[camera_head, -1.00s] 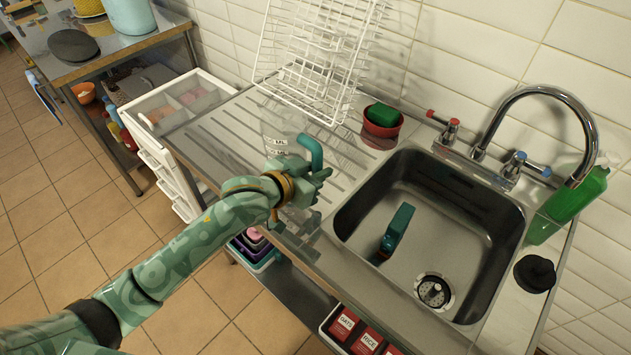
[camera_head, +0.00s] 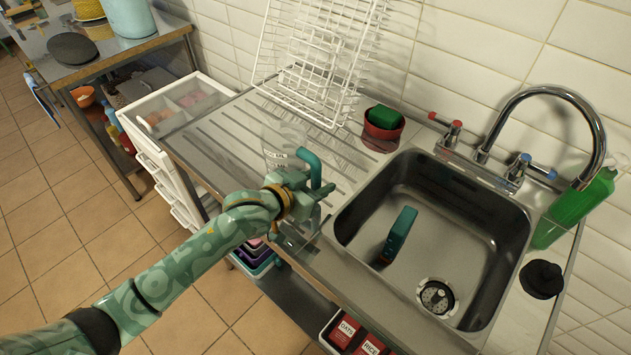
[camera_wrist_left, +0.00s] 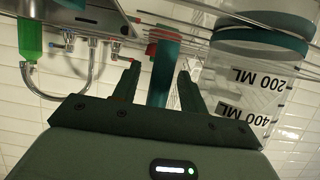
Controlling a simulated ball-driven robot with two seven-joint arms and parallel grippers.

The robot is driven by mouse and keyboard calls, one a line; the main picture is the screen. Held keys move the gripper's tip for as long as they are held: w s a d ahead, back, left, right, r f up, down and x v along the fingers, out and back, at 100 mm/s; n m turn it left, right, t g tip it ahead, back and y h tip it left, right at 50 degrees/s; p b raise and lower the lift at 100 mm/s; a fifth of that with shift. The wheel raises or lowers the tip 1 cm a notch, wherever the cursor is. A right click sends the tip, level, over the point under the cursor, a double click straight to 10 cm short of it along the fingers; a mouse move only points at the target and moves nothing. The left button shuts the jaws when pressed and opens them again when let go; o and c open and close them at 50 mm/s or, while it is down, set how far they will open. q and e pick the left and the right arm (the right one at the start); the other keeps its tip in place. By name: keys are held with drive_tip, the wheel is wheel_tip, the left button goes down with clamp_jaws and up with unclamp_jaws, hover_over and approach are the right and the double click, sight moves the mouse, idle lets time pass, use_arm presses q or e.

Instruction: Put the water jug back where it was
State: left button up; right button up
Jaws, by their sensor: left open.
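The water jug (camera_head: 281,142) is clear, with dark volume marks and a teal handle (camera_head: 314,164). It is upright at the drainboard's (camera_head: 218,137) front part, left of the sink; my gripper hides its base. My left gripper (camera_head: 306,194) is at the handle side. In the left wrist view the jug (camera_wrist_left: 238,82) appears upside down at right, and its handle (camera_wrist_left: 165,60) stands between the two parted fingers of the left gripper (camera_wrist_left: 157,82). I cannot tell whether a finger touches it. My right gripper is not in view.
A white wire rack (camera_head: 318,55) stands behind the jug. A red pot (camera_head: 382,130) with a green sponge is near the sink (camera_head: 460,205), which holds a teal object (camera_head: 400,235). A tap (camera_head: 598,125) and green bottle (camera_head: 575,215) are at right.

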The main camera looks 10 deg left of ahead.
use_arm(q)
drive_tip(key=shift+s+a+r, duration=0.1)
drive_tip(key=shift+r, duration=0.15)
drive_tip(key=p+v, duration=0.3)
drive_tip(key=v, duration=0.8)
drive_tip(key=shift+s+a+p, duration=0.2)
drive_tip(key=shift+s+p, duration=0.05)
drive_tip(key=shift+p, duration=0.05)
